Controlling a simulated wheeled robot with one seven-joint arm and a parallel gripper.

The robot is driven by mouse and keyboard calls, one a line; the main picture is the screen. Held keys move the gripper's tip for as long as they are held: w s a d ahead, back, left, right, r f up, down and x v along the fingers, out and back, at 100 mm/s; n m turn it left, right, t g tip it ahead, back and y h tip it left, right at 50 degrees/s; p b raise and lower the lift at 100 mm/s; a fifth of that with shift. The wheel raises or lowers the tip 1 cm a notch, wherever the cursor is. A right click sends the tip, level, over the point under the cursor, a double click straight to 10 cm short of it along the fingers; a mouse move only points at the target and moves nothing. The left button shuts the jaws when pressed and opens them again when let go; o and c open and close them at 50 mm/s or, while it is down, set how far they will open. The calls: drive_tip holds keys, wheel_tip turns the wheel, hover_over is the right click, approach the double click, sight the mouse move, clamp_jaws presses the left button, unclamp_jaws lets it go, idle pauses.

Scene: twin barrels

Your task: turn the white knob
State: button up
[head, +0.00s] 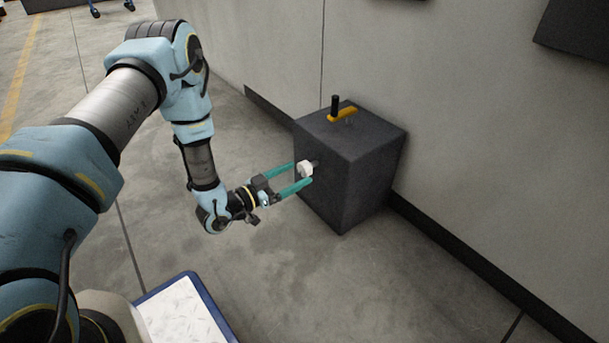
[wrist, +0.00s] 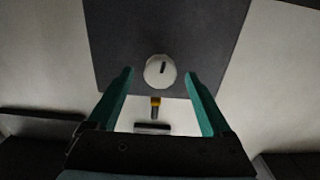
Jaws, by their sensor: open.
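The white knob (head: 305,169) sits on the left-facing side of a dark grey box (head: 362,185). In the wrist view the round knob (wrist: 160,71) shows face-on, with a dark slot-like mark near its middle. My gripper (head: 302,178) is open, its two green fingers reaching toward that side of the box. In the wrist view the fingers (wrist: 158,73) stand left and right of the knob with a gap on each side. I cannot tell the exact depth between tips and knob.
A yellow lever (head: 343,114) with a black upright handle (head: 335,104) is on top of the box. The box stands close to a grey wall (head: 440,90). The concrete floor (head: 400,290) in front is clear.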

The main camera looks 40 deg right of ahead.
sight(301, 171)
drive_tip(key=shift+s+d+b, duration=0.1)
drive_tip(key=shift+d+b, duration=0.45)
drive_tip(key=shift+d, duration=1.45)
drive_tip(key=shift+c, duration=0.3)
clamp_jaws()
